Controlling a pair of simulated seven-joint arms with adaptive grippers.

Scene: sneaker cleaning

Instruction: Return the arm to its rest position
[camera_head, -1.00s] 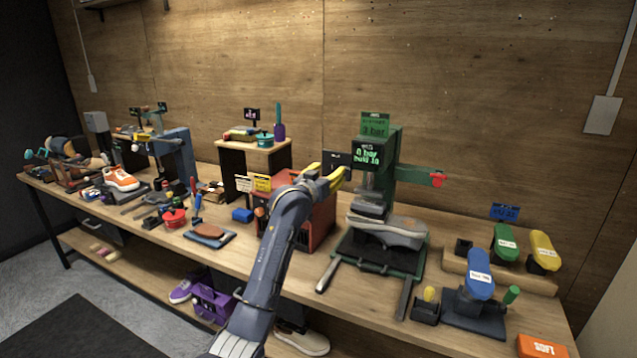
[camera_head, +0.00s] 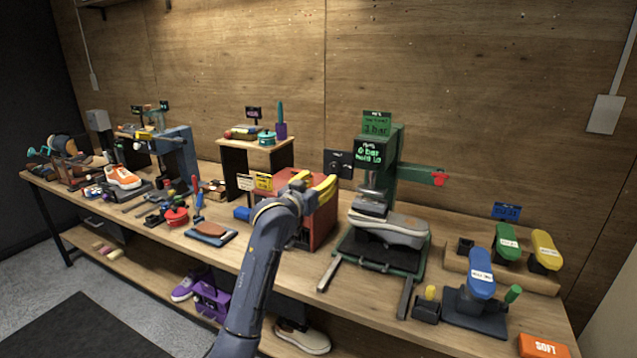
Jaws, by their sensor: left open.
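My left gripper (camera_head: 322,187) has yellow fingers and is open and empty. It is raised above the bench, in front of the red box (camera_head: 322,226) and to the left of the green press (camera_head: 381,165). My dark left arm comes up from the bottom of the view and hides part of the red box and the bench front. My right gripper is not in view.
A grey shoe (camera_head: 400,229) sits on the press's base. An orange SOFT box (camera_head: 541,346) lies at the front right.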

